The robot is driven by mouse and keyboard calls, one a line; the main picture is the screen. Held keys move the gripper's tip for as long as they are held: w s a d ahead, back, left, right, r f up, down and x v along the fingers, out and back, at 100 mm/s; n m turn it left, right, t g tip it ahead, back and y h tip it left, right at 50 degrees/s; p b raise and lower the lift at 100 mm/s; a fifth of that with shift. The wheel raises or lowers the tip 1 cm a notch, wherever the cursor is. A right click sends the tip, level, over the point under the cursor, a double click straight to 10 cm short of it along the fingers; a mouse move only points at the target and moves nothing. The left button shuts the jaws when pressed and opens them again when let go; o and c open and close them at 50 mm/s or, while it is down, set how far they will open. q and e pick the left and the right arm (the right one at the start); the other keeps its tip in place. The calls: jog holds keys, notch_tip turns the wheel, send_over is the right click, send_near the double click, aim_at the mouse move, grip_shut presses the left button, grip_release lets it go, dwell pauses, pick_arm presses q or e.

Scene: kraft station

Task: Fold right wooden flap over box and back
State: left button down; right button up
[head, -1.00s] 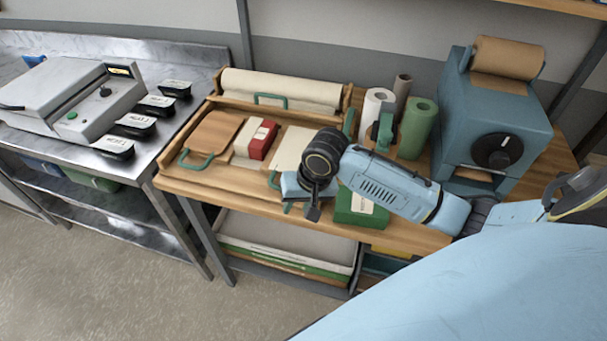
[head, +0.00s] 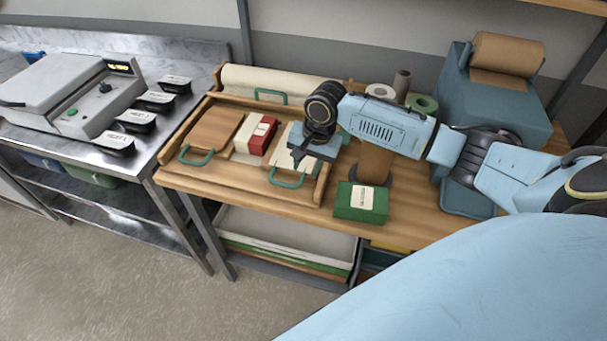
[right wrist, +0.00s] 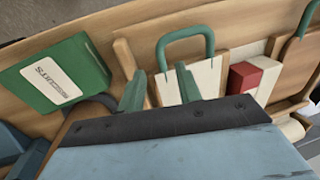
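The red and white box (head: 255,135) lies in the middle of the wooden folding frame (head: 175,177); it also shows in the right wrist view (right wrist: 255,77). The right flap (head: 288,147), pale on top with a green handle (head: 288,181), lies open to the right of the box. In the right wrist view this handle (right wrist: 185,42) is just beyond my right gripper's fingers. In the head view my right gripper (head: 313,157) is over the right part of the flap. My left gripper is not in view.
A brown left flap (head: 213,130) and a rolled pale sheet (head: 280,84) flank the box. A green labelled box (head: 361,203) stands right of the frame. A blue paper dispenser (head: 500,95) and rolls stand at the back right. The right front tabletop (head: 425,222) is clear.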

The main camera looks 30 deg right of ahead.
aim_at(302, 180)
jog(key=shift+w+a+f, duration=0.15)
jog(key=shift+w+f, duration=0.05)
jog(key=shift+f, duration=0.9)
jog(key=shift+w+a+f, duration=0.15)
jog(key=shift+f, duration=0.95)
grip_shut()
